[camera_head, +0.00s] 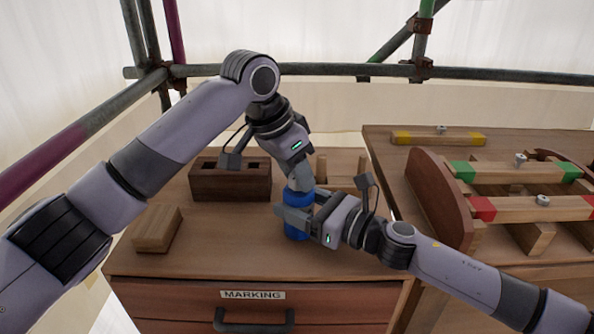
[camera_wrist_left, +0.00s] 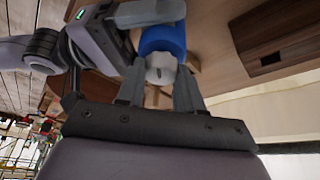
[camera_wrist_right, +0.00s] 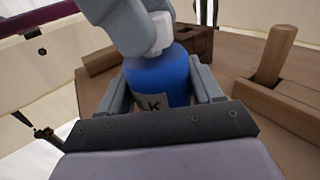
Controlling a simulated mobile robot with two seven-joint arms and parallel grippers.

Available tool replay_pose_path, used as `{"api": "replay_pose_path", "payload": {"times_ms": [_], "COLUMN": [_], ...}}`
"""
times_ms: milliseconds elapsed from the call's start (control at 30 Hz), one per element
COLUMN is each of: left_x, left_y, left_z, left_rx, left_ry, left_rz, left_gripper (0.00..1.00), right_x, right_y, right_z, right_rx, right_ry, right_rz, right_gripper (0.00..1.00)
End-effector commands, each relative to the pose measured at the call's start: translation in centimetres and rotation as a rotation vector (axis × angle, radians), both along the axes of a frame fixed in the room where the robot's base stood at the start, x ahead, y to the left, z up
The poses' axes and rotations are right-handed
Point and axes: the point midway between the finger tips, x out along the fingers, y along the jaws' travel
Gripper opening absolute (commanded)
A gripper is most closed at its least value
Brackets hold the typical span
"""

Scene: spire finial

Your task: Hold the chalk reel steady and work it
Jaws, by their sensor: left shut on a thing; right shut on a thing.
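The chalk reel is a blue, bottle-like body (camera_head: 296,232) standing upright on the wooden cabinet top. It has a white cap (camera_wrist_right: 161,30) on top and a pale label with a dark K (camera_wrist_right: 154,102), partly hidden. My right gripper (camera_head: 295,210) comes in from the right and is shut around the blue body. My left gripper (camera_head: 299,184) reaches down from above and is shut on the white cap, which also shows between its fingers in the left wrist view (camera_wrist_left: 161,68). The fingers hide much of the reel in the head view.
A dark slotted wooden block (camera_head: 230,184) stands behind left, and a lighter wooden block (camera_head: 157,229) lies at left. A pegged wooden rack (camera_head: 340,166) is behind the reel. A bench at right holds a wooden frame with red (camera_head: 482,208) and green ends. Scaffold poles (camera_head: 330,70) cross behind.

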Motion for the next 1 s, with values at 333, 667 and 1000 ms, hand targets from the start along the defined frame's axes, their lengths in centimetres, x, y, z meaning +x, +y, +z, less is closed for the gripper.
{"api": "replay_pose_path", "payload": {"times_ms": [333, 667, 1000], "left_x": [0.17, 0.32, 0.45], "left_y": [-0.02, -0.02, 0.02], "left_z": [0.16, 0.18, 0.23], "left_rx": [-0.005, -0.004, -0.003], "left_ry": [0.0, -0.001, -0.004], "left_rz": [-0.33, -0.626, -0.833], "left_gripper": [0.06, 0.06, 0.06], "right_x": [0.06, 0.07, 0.05], "right_y": [-0.1, -0.12, -0.11], "right_z": [-0.15, -0.16, -0.18], "right_rx": [-0.002, -0.002, -0.002], "right_ry": [0.002, 0.002, 0.002], "right_rz": [-0.003, -0.003, -0.003], "right_gripper": [0.3, 0.3, 0.3]}}
